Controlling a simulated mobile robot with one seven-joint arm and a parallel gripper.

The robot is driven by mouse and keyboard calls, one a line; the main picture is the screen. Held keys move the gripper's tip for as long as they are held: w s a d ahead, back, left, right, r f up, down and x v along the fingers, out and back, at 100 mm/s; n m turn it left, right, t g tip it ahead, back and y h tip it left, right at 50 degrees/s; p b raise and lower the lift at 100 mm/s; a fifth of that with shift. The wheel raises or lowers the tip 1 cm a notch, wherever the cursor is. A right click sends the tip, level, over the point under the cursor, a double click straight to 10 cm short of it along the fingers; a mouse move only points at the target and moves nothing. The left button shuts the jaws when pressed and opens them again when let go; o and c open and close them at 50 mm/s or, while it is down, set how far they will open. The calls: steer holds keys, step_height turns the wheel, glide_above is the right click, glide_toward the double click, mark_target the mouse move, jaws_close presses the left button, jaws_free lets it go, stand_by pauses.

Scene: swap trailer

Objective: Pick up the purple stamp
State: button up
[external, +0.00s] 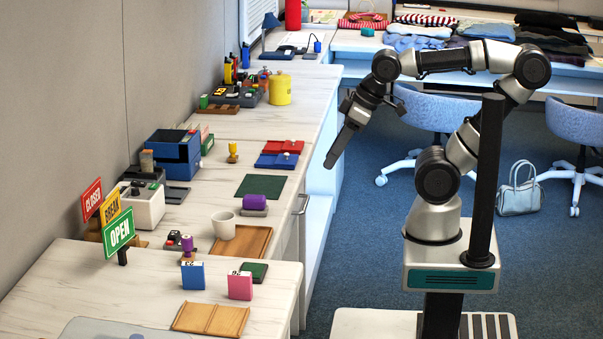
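Two purple items stand on the counter in the external view. One is a small upright purple-topped piece (187,243), shaped like a stamp, behind the blue card holder (193,275). The other is a larger purple block (255,202) on a dark grey base, beside the green mat. I cannot tell for certain which is the purple stamp. My gripper (332,160) points down and left, in the air to the right of the counter, apart from both. Its fingers appear edge-on as one dark bar, so their opening is hidden. I see nothing held.
A white cup (224,225) and a wooden tray (252,241) sit near the larger purple block. A pink card holder (240,286) and standing signs (118,232) flank the smaller piece. The green mat (261,186) is bare. Chairs (437,124) stand behind my arm.

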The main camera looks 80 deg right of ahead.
steer(key=o, duration=0.6)
